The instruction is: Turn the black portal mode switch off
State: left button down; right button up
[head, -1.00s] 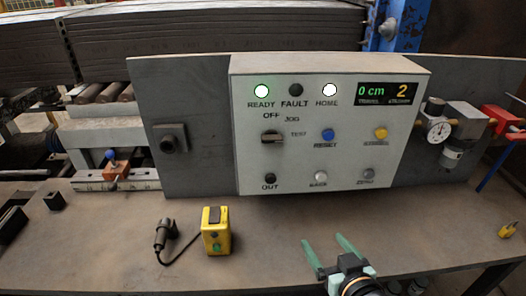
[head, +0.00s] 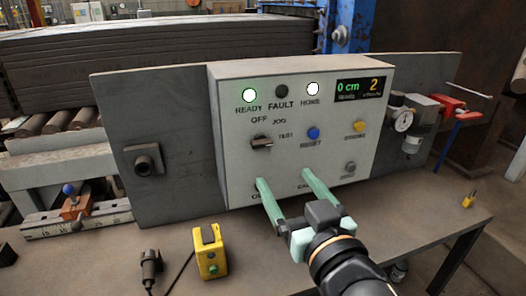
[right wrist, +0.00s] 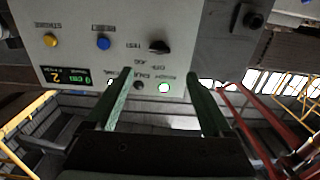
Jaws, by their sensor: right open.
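The black rotary switch (head: 261,142) sits on the front of the light grey control box (head: 232,160), below the OFF and JOG labels and left of TEST. Its handle looks roughly level; I cannot tell for sure which label it points at. In the right wrist view the switch (right wrist: 159,47) shows upside down, beyond the gap between the fingers. My right gripper (head: 285,176) is open and empty, its green fingers in front of the lower part of the panel, below the switch. It also shows in the right wrist view (right wrist: 158,76). My left gripper is not in view.
A blue button (head: 313,133), a yellow button (head: 359,126) and a grey button (head: 349,168) are on the same panel. The fingers hide part of its lower row. A yellow switch box (head: 209,254) and a black plug (head: 151,266) are on the bench.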

aim_at(264, 146)
jog(key=x, duration=1.2)
jog(key=shift+f+p, duration=0.1)
jog(key=shift+p, duration=0.2)
jog(key=shift+c, duration=0.3)
jog(key=shift+d, duration=0.1)
grip_shut()
